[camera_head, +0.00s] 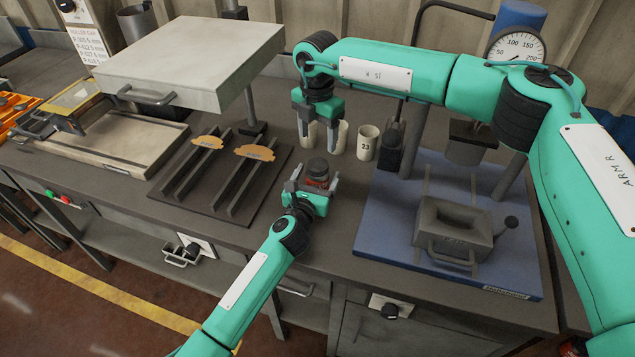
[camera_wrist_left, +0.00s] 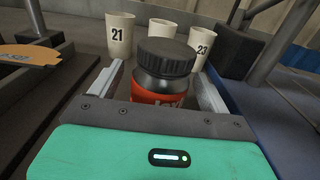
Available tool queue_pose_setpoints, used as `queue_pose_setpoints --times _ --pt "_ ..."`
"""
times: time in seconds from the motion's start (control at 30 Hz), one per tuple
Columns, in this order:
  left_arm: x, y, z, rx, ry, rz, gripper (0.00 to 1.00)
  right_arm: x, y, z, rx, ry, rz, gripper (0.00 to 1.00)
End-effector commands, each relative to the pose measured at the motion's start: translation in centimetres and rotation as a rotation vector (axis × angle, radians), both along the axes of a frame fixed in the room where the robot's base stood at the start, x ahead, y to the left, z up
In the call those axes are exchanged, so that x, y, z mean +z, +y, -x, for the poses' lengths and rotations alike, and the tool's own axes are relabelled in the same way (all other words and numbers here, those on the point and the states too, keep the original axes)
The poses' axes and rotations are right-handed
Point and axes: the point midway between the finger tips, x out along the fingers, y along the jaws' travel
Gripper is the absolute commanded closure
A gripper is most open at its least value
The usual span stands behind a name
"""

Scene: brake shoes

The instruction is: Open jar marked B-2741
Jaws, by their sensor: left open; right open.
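A small dark jar (camera_wrist_left: 162,73) with a black ribbed lid and an orange-red label stands upright between the fingers of my left gripper (camera_wrist_left: 160,90). The fingers are apart on either side of it, with gaps showing. The label text is mostly hidden, so I cannot read the marking. The jar (camera_head: 317,172) also shows in the head view at my left gripper (camera_head: 308,186), near the bench front. The lid is on. My right gripper (camera_head: 318,122) hangs pointing down behind the jar, above the cups, with its fingers apart and nothing seen between them.
Pale cups stand behind the jar, including 21 (camera_wrist_left: 119,35) and 23 (camera_head: 367,142). A dark rack with orange-brown brake shoes (camera_head: 254,152) lies to the left.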

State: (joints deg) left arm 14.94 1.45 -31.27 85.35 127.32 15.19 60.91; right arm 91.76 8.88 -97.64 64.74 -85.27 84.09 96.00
Motion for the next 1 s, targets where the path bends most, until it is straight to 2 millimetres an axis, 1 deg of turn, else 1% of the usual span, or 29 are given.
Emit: queue_pose_setpoints --times 0.23,0.63,0.67,0.77,0.87,1.0 --pt "-0.02 -0.01 -0.04 0.0 0.0 0.0 0.2 0.0 0.0 0.0 0.0 0.0 0.0 0.33" --pt "-0.03 -0.01 -0.02 0.0 0.0 0.0 0.99 0.0 0.0 0.0 0.002 0.0 0.0 0.33" --pt "-0.03 0.0 -0.01 0.0 0.0 0.0 1.0 0.0 0.0 0.0 0.006 0.0 0.0 0.33" --pt "-0.04 0.0 -0.01 0.0 0.0 0.0 1.0 -0.01 0.01 0.01 0.047 0.0 0.0 0.33" --pt "-0.04 0.0 -0.01 0.0 0.0 0.0 1.0 -0.02 0.01 0.02 0.142 0.001 -0.001 0.33" --pt "-0.05 0.0 0.0 0.0 0.0 0.0 1.0 -0.05 0.01 0.01 0.337 0.001 0.0 0.33"
